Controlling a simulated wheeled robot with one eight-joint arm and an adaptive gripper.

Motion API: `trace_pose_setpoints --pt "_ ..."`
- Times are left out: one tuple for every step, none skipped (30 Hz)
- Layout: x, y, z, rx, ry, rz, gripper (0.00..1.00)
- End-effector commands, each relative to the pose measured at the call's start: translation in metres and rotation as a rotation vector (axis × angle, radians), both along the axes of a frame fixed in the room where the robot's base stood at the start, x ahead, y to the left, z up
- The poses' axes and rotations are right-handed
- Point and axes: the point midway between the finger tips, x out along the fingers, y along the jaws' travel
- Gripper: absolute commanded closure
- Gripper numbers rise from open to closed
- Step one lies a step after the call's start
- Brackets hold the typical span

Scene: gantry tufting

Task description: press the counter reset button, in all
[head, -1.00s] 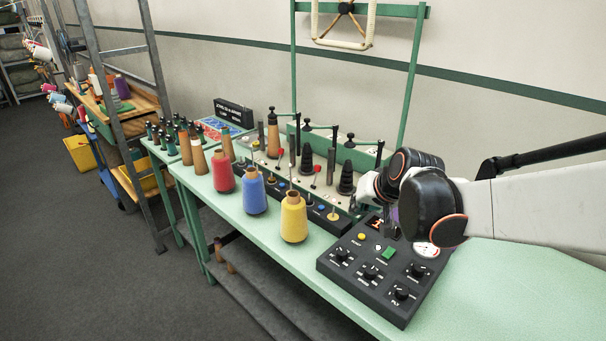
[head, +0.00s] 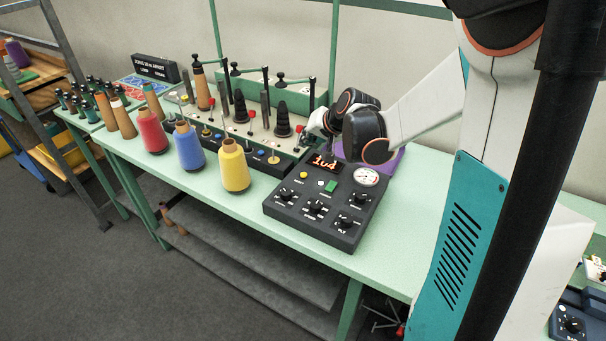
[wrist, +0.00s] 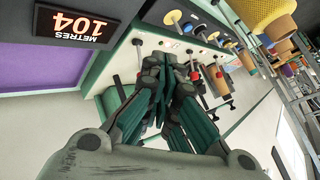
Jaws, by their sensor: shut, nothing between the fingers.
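The dark control box (head: 290,222) stands on the green table, with a lit red counter display (head: 325,162) at its back edge. The display also shows upside down in the wrist view (wrist: 72,27), reading 104 metres. On the box are a yellow button (head: 304,175), a green button (head: 331,186), a small pale control (head: 320,183), several black dials and a round gauge (head: 366,177). I cannot read which one is the reset. My gripper (wrist: 172,62) is shut and empty; in the head view it is partly hidden by my wrist, close to the display.
Yellow (head: 234,166), blue (head: 189,147) and red (head: 152,131) yarn cones stand left of the box. Behind is a rack with posts and red-tipped levers (wrist: 194,75). A purple thing (head: 385,160) lies behind my wrist. The table right of the box is clear.

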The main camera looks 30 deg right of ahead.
Motion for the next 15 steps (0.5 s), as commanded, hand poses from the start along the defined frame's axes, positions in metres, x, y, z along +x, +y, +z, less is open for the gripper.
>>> trace_pose_setpoints --pt "0.0 0.0 -0.002 0.0 0.0 0.0 1.0" --pt "0.0 0.0 -0.003 0.0 0.0 0.0 1.0" --pt "0.0 0.0 -0.004 0.0 0.0 0.0 1.0" --pt "0.0 0.0 -0.006 -0.001 0.0 0.001 1.0" --pt "0.0 0.0 -0.008 -0.001 0.0 0.001 1.0" --pt "0.0 0.0 -0.011 -0.001 0.0 0.001 1.0" --pt "0.0 0.0 -0.014 -0.001 0.0 0.001 1.0" --pt "0.0 0.0 -0.017 -0.001 0.0 0.001 1.0" --pt "0.0 0.0 -0.021 -0.001 0.0 0.001 1.0" --pt "0.0 0.0 -0.024 -0.001 0.0 0.001 1.0" --pt "0.0 0.0 -0.028 -0.001 0.0 0.001 1.0" --pt "0.0 0.0 -0.033 -0.001 0.0 0.001 1.0" --pt "0.0 0.0 -0.037 -0.001 0.0 0.001 1.0" --pt "0.0 0.0 -0.041 -0.001 0.0 0.001 1.0" --pt "0.0 0.0 -0.047 -0.001 0.0 0.001 1.0"
